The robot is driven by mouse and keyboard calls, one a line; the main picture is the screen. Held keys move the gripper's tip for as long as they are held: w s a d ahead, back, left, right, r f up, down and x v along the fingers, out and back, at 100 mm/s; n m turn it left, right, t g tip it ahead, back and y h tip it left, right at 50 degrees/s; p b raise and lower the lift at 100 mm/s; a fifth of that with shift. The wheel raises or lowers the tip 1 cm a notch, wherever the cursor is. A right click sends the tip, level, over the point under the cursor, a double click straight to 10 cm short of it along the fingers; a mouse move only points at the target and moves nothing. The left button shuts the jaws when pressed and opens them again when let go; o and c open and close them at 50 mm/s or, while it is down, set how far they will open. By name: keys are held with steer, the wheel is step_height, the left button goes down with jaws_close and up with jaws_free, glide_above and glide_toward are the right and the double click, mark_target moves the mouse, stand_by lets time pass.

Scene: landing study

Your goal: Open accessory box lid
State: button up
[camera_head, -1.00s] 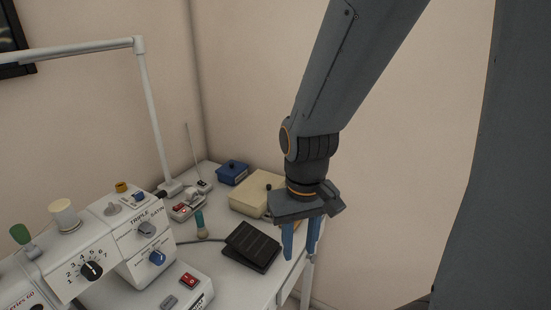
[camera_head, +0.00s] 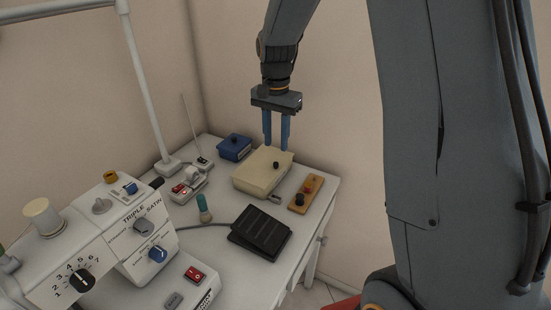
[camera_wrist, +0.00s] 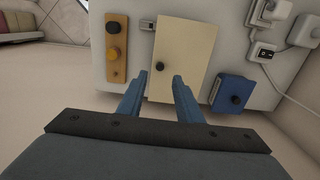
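A cream box (camera_head: 258,172) with a flat lid stands on the white table, its lid down. A dark round knob (camera_head: 276,165) sits on the lid, and a small metal latch (camera_head: 274,199) shows at its front. My gripper (camera_head: 276,147) points down above the back of the cream box, its blue fingers apart and empty. In the wrist view the cream lid (camera_wrist: 184,50) lies beyond the fingertips (camera_wrist: 159,80), and the knob (camera_wrist: 160,66) shows between and just past them. I cannot tell the exact height of the fingertips over the lid.
A smaller blue box (camera_head: 235,148) with a knob stands behind left. A wooden strip with knobs (camera_head: 306,194) lies right of the cream box, a black pedal (camera_head: 260,233) in front. A sewing machine (camera_head: 120,240) and lamp post (camera_head: 143,85) stand left.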

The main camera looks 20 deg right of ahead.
mark_target(276, 163)
steer(key=shift+s+f+p, duration=0.1)
steer(key=shift+f+p, duration=0.3)
steer(key=shift+f, duration=3.2)
jaws_close()
